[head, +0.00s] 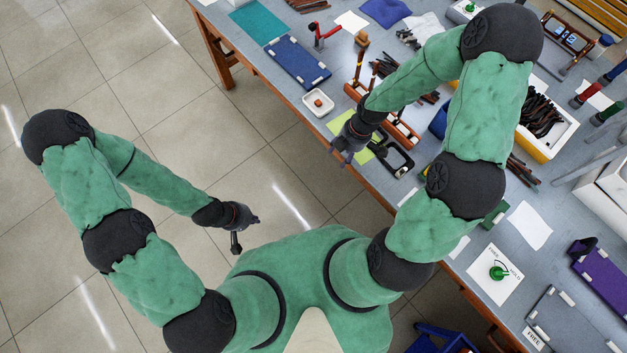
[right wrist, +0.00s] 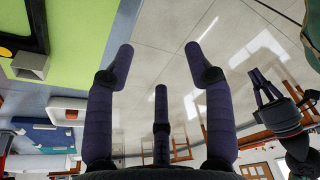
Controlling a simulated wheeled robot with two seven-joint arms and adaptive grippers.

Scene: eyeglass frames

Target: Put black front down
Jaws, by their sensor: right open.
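A black front (head: 399,163), a dark frame-shaped piece, lies on the bench near its front edge, beside a yellow-green mat. In the right wrist view a black frame-like piece (right wrist: 24,28) shows at the top left corner over a green surface, cut off by the picture edge. My right gripper (head: 343,157) is near the bench's front edge, left of the black front and apart from it. In the right wrist view my right gripper (right wrist: 160,68) has its fingers spread with nothing between them. My left gripper (head: 237,242) hangs over the floor, away from the bench; its fingers are too small to judge.
The yellow-green mat (head: 351,123) lies under my right forearm. A white dish (head: 318,103), a blue tray (head: 298,63) and an orange-brown rack (head: 402,132) stand nearby. A white card with a green knob (head: 497,272) lies nearer to me. The floor (head: 150,90) left of the bench is clear.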

